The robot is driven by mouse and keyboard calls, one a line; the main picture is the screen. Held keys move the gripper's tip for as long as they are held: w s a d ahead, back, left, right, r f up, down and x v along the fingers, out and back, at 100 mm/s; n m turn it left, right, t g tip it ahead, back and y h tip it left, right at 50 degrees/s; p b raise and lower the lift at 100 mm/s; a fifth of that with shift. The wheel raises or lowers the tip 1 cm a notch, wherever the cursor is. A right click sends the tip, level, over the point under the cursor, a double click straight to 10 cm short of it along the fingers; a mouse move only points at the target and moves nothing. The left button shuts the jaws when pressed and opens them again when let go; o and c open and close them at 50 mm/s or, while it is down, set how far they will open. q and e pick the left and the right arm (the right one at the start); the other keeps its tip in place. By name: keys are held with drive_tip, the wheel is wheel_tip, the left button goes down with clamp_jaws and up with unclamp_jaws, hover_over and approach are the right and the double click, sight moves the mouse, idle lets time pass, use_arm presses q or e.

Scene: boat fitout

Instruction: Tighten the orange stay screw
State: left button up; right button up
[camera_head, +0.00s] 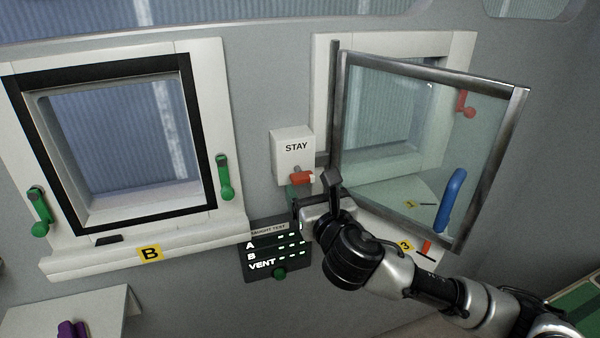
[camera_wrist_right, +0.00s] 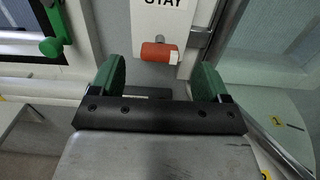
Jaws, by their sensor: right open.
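The orange stay screw (camera_head: 301,178) sticks out of the lower part of the white box labelled STAY (camera_head: 293,147), on the wall between two windows. In the right wrist view the screw (camera_wrist_right: 159,52) is a short orange cylinder with a pale end, ahead of and between the green fingertips. My right gripper (camera_head: 312,192) is just below and right of the screw in the head view. Its fingers (camera_wrist_right: 157,80) are open with nothing between them, and the screw looks apart from them. My left gripper is not in view.
An open hinged glass window with a metal frame (camera_head: 520,110) stands out from the wall, right of my gripper. It carries a blue handle (camera_head: 451,201). Below the STAY box is a dark panel (camera_head: 275,252) with a green knob. Window B (camera_head: 150,253) with green handles (camera_head: 225,178) is left.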

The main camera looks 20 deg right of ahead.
sight(305, 179)
drive_tip(key=w, duration=0.5)
drive_tip(key=shift+w+p, duration=0.35)
drive_tip(key=c, duration=0.9)
drive_tip(key=shift+c, duration=0.2)
